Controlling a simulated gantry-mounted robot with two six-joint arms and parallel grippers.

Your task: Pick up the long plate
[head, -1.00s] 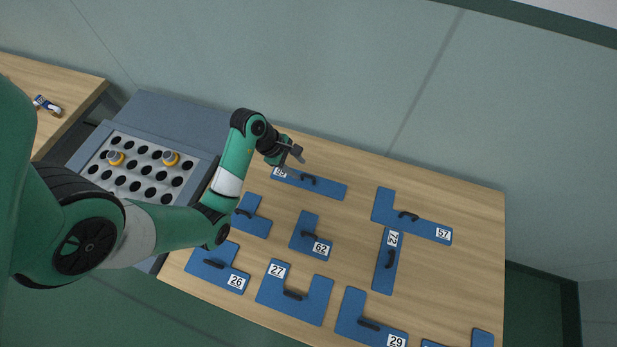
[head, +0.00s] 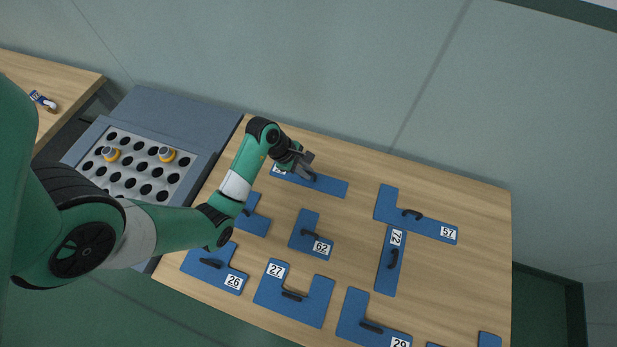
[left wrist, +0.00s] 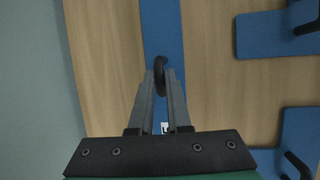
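Two straight long blue plates lie on the wooden table. The back one (head: 332,186) has a dark arched handle, and my left gripper (head: 309,170) is over it. In the left wrist view this long plate (left wrist: 162,28) runs up and down the picture. Its handle (left wrist: 160,70) shows at the fingertips of the left gripper (left wrist: 161,80). The fingers stand apart, one on each side of the handle's near end; no firm contact shows. The plate's label is mostly hidden by the gripper. The other straight plate, numbered 72 (head: 385,278), lies farther right. My right gripper is not in view.
Several other blue plates with handles lie around, including 57 (head: 438,230), 62 (head: 303,240), 27 (head: 314,305) and 26 (head: 195,262). A grey rack with holes (head: 127,190) stands left of the table. A wall (head: 330,70) rises close behind the back plate.

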